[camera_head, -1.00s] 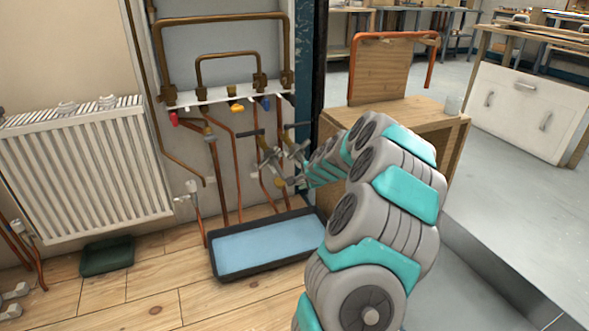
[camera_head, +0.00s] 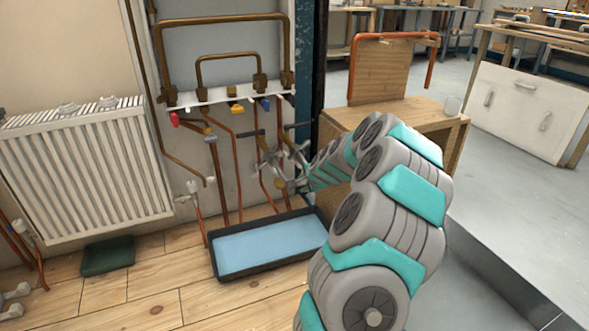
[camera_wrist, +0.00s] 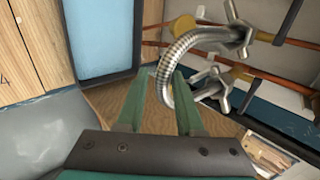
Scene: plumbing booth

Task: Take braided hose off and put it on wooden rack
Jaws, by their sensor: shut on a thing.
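The braided hose (camera_wrist: 172,62) is a silvery, ribbed, bent tube in the wrist view. Its ends carry metal wing nuts, an upper one (camera_wrist: 235,38) and a lower one (camera_wrist: 213,84), close to the brass ends of two copper pipes; I cannot tell whether they still touch. My gripper (camera_wrist: 160,85), with green fingers, is shut on the hose's bend. In the head view the gripper (camera_head: 297,178) and hose are small and partly hidden at the pipes. The wooden rack (camera_head: 378,72), a boxy stand with an upright back board, stands right of the pipes, behind my arm.
An orange pipe (camera_head: 432,62) hangs over the rack's back board, and a small pale cup (camera_head: 453,105) stands on its top. A black tray (camera_head: 222,275) with a blue inside lies below the pipes. A radiator (camera_head: 85,170) is at left. Valves and copper pipes crowd the wall.

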